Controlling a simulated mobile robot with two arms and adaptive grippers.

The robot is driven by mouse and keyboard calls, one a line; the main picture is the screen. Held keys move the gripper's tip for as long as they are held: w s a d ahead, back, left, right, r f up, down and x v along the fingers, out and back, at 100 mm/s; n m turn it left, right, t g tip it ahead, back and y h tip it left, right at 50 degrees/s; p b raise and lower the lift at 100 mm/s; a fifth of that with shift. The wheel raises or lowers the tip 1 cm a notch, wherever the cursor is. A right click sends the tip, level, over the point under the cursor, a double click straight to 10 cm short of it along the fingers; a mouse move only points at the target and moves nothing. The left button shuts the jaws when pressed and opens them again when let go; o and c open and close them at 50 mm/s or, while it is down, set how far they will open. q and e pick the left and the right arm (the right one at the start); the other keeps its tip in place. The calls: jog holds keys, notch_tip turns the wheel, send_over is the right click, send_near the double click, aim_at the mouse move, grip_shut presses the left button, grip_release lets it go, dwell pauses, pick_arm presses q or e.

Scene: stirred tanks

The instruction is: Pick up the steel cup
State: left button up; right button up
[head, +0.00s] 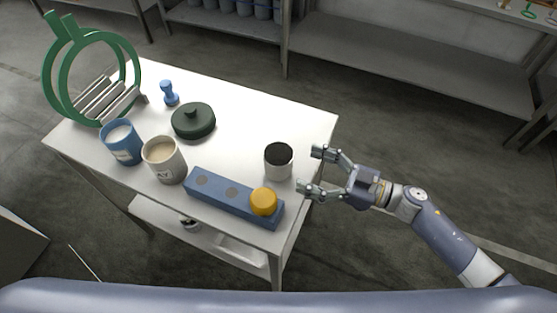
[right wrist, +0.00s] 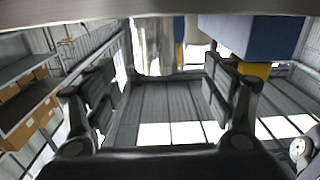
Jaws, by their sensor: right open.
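The steel cup (head: 278,163) stands upright near the right edge of the white table (head: 240,118), its dark inside showing from above. My right gripper (head: 315,171) is open and empty just to the right of the cup, at the table's edge, with its fingers pointing left towards it. In the right wrist view a shiny metal surface, apparently the cup (right wrist: 153,42), shows at the top between the two open fingers, apart from them. My left gripper is not in view.
A blue block (head: 212,190) with a yellow round piece (head: 263,201) lies just in front of the cup. A cream mug (head: 164,161), a blue mug (head: 121,143), a dark green lidded thing (head: 193,121), a small blue piece (head: 169,93) and a green ring stand (head: 64,80) stand farther left.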

aim_at(291, 163)
jog(key=x, duration=0.2)
jog(key=shift+w+a, duration=0.2)
jog(key=shift+a, duration=0.1)
jog(key=shift+w+a+p, duration=0.25)
jog(key=shift+a+p, duration=0.05)
jog(key=shift+a, duration=0.2)
jog(key=p+x, duration=0.1)
jog(key=x, duration=0.3)
jog(key=shift+a+f, duration=0.1)
jog(key=shift+a, duration=0.05)
jog(key=shift+w+a+f, duration=0.1)
jog(key=shift+a, duration=0.2)
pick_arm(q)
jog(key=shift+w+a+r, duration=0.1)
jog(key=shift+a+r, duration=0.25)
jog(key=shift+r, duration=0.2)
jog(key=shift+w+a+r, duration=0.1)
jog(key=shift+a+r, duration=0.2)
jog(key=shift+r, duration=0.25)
pick_arm(e)
jog(key=shift+d, duration=0.1)
jog(key=shift+c, duration=0.6)
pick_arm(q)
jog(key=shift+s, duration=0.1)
pick_arm(e)
jog(key=c, duration=1)
